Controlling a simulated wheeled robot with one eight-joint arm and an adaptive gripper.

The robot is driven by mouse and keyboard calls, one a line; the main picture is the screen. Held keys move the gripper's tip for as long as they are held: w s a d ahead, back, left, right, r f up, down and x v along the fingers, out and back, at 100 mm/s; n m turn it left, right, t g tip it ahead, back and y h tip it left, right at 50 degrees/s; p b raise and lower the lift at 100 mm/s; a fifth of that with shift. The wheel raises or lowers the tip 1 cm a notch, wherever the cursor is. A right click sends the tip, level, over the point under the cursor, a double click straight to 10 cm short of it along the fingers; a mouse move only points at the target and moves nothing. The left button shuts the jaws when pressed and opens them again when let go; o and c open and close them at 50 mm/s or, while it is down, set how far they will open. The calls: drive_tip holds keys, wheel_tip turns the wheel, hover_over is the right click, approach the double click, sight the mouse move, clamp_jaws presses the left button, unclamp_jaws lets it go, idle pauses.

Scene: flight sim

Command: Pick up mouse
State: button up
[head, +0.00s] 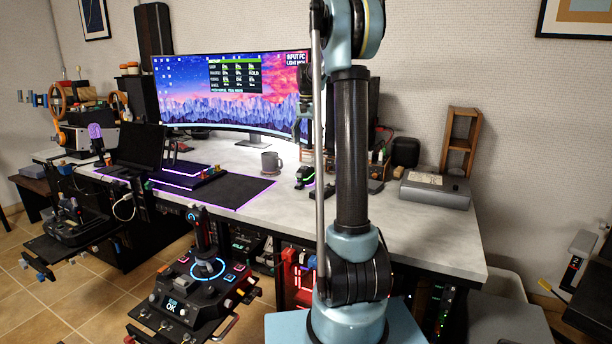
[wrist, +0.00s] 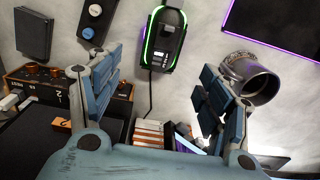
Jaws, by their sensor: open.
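The mouse (wrist: 162,40) is black with glowing green edges and lies on the grey desk. It shows at top centre in the wrist view, with its cable running down between my fingers. In the head view the mouse (head: 305,174) sits right of the mug, close to my arm. My gripper (wrist: 152,95) is open and empty in the wrist view. Its two blue padded fingers stand apart, with the mouse lying beyond the gap between their tips.
A grey mug (wrist: 252,78) lies close to the right finger in the wrist view; it stands upright in the head view (head: 271,162). A black mat with a purple edge (head: 215,188) is left of the mouse. A control box with orange knobs (wrist: 60,85) is near the left finger.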

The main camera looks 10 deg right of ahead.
hover_over(306, 167)
drive_tip(key=f, duration=0.7)
drive_tip(key=shift+w+d, duration=0.15)
drive_tip(key=shift+d, duration=0.05)
drive_tip(key=shift+w+a+f, duration=0.1)
drive_tip(key=shift+a+f, duration=0.05)
drive_tip(key=shift+f, duration=1.2)
drive_tip(key=shift+a+f, duration=0.15)
drive_tip(key=shift+f, duration=1.2)
drive_tip(key=c, duration=1.3)
